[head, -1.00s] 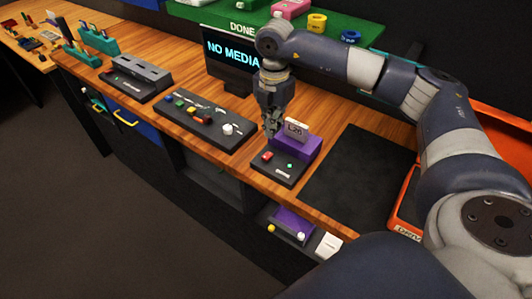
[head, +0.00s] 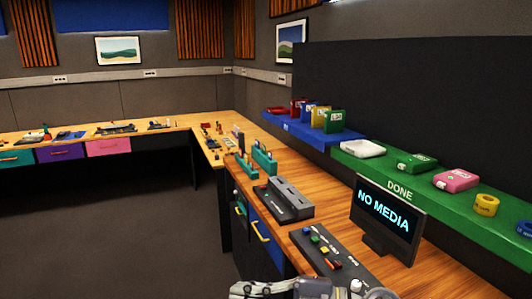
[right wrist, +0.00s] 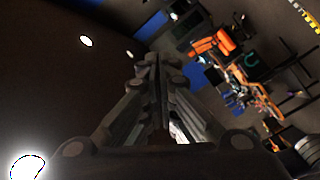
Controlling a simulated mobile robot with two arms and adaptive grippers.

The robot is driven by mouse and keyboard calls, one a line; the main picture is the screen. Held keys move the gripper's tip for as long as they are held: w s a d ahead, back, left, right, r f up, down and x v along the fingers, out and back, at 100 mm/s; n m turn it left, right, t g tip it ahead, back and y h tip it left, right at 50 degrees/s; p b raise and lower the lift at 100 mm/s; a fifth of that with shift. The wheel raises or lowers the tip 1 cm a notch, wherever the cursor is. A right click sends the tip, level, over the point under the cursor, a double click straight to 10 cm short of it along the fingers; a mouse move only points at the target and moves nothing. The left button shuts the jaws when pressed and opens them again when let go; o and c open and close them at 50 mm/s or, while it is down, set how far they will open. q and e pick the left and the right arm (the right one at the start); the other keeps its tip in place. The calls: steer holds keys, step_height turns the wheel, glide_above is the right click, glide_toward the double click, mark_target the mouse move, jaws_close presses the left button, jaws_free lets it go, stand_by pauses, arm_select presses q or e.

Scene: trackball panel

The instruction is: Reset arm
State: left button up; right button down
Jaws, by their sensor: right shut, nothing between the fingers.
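My right gripper shows in the right wrist view (right wrist: 153,70). Its dark fingers are together and hold nothing, and they point up toward a dark, tilted room. In the head view, grey and silver parts of my right arm (head: 300,288) lie along the bottom edge, in front of the counter. My left gripper is not in view. A dark control panel (head: 322,250) with coloured knobs and a white ball sits on the wooden counter just behind the arm. A monitor (head: 385,217) beside it reads "NO MEDIA".
A grey slotted device (head: 284,198) and teal racks (head: 264,158) stand farther along the counter (head: 310,190). A green shelf (head: 400,182) marked "DONE" holds several small items. A blue shelf (head: 318,134) holds coloured boxes. The floor (head: 120,230) at left is clear.

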steer(key=w+d+r+m+t+h, duration=0.2)
steer(key=w+d+m+t+h, duration=0.15)
steer(key=m+t, duration=0.35)
steer(key=w+d+r+m+t+h, duration=0.2)
steer(key=d+m+t, duration=0.3)
steer(key=m+t, duration=0.3)
steer(key=s+d+f+m+g+h, duration=0.2)
steer(key=d+f+m+h, duration=0.4)
steer(key=f, duration=0.3)
steer(key=s+d+f+m+g+h, duration=0.2)
steer(key=d+f+m+g+h, duration=0.1)
steer(key=d+f+h, duration=0.4)
steer(key=s+d+f+g+y, duration=0.1)
steer(key=s+f+g, duration=0.4)
steer(key=s+f, duration=0.45)
steer(key=s+d+f+g, duration=0.2)
steer(key=s+f+g, duration=0.4)
steer(key=s, duration=0.7)
step_height(320, 180, down, 26)
steer(key=s, duration=0.2)
steer(key=s+d+f+g, duration=0.1)
steer(key=s+d+f, duration=0.1)
steer(key=s+f, duration=1.4)
steer(key=shift+s+d+f+g, duration=0.25)
steer(key=shift+s+f+g, duration=0.05)
steer(key=shift+s+g, duration=0.1)
